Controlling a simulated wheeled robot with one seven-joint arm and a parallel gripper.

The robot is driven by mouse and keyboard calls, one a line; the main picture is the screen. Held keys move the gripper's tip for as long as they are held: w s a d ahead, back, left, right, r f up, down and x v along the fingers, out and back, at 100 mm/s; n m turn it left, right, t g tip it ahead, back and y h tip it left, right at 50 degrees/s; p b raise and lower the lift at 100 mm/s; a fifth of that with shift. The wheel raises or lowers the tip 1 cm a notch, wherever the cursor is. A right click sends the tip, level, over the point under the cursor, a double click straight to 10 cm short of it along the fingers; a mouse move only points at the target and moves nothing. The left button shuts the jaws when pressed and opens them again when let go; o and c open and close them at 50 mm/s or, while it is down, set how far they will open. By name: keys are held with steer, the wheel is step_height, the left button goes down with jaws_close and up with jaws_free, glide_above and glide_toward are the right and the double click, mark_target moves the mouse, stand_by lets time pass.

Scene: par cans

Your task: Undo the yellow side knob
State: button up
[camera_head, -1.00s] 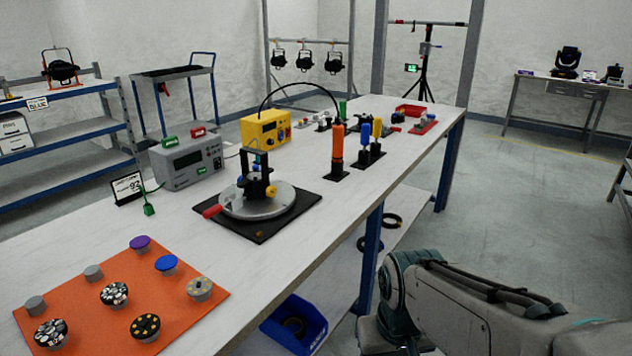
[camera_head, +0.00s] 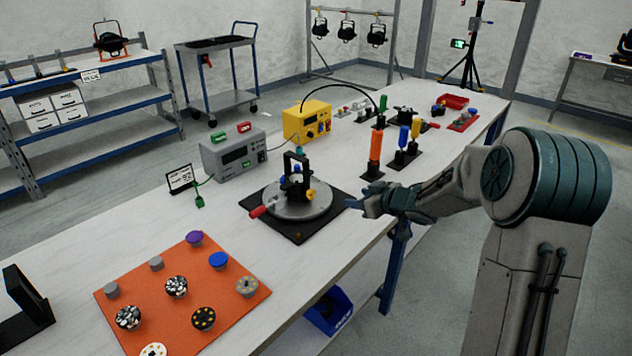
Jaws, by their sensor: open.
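The yellow side knob (camera_head: 311,194) sits on the right side of a small black yoke fixture (camera_head: 297,178). The fixture stands upright on a round grey turntable (camera_head: 285,211) with a red handle (camera_head: 258,212), on a black base mat (camera_head: 246,228). A small blue part (camera_head: 297,168) shows within the fixture. My gripper (camera_head: 358,205) points left at the table's right edge, to the right of the turntable and apart from the knob. It is open, and its fingertips are small and dark in this view. Nothing shows between them.
An orange mat (camera_head: 117,285) with several knobs lies at the near left. A grey meter box (camera_head: 222,155) and a yellow box (camera_head: 292,122) stand behind the turntable. An orange-handled tool (camera_head: 375,150) stands upright behind my gripper. White tabletop is bare left of the turntable.

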mark_target(313, 194)
steer(key=w+a+f+y, duration=0.1)
steer(key=w+a, duration=0.1)
steer(key=a, duration=0.2)
steer(key=w+a+f+n+g+y, duration=0.1)
steer(key=w+a+f, duration=0.1)
steer(key=w+a, duration=0.1)
steer(key=w+a+f, duration=0.2)
steer(key=a, duration=0.3)
steer(key=shift+w+a+f+y, duration=0.2)
steer(key=shift+a+y, duration=0.1)
steer(key=shift+y, duration=0.1)
steer(key=shift+r, duration=0.1)
steer(key=c, duration=1)
